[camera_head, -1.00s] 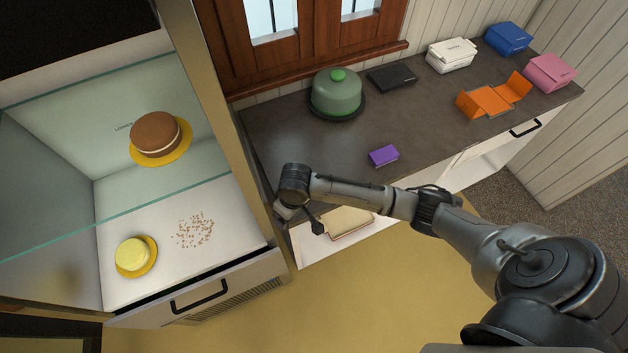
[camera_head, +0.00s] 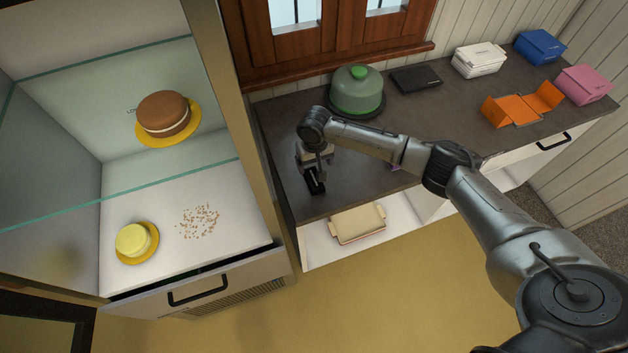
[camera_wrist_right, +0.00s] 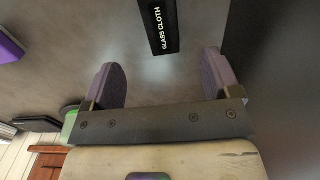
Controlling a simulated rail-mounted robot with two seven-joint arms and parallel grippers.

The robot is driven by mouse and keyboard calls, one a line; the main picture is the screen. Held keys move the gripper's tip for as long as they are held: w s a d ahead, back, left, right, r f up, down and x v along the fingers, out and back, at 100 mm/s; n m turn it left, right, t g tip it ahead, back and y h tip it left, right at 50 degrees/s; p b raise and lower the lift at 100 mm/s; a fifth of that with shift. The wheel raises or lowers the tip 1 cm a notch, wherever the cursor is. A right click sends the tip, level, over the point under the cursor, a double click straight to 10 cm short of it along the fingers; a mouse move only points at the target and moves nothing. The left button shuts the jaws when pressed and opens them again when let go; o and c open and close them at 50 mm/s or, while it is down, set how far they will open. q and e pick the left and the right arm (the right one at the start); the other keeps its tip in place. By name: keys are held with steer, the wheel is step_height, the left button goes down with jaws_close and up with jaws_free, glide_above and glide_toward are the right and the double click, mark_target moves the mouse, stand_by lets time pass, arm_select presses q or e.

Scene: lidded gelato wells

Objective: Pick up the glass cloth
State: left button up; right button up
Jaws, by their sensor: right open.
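The glass cloth (camera_wrist_right: 162,25) is a narrow black piece with white "GLASS CLOTH" lettering, lying on the dark counter in the right wrist view. It lies ahead of the gap between my right gripper's fingers (camera_wrist_right: 164,75), apart from both. The fingers are open with nothing between them. In the head view my right gripper (camera_head: 318,168) points down over the counter's left end, and the black cloth (camera_head: 313,181) shows just below it, partly covered. My left gripper is not in view.
A purple box (camera_wrist_right: 9,47) lies on the counter, mostly hidden by my arm in the head view. A green dome (camera_head: 357,89) and black box (camera_head: 416,80) stand behind. The glass display case (camera_head: 258,150) borders the left. A cream tray (camera_head: 358,223) sits in the shelf below.

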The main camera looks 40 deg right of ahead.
mark_target(315, 180)
steer(key=shift+a+f, duration=0.1)
steer(key=shift+f, duration=4.85)
steer(key=shift+c, duration=0.2)
steer(key=c, duration=1)
steer(key=shift+o, duration=0.2)
steer(key=shift+r, duration=0.15)
step_height(315, 180, up, 4)
steer(key=shift+f, duration=0.1)
steer(key=s+r+p, duration=0.1)
steer(key=s+r, duration=0.6)
steer(key=s, duration=0.4)
steer(key=shift+s+d, duration=0.35)
steer(key=shift+s, duration=0.05)
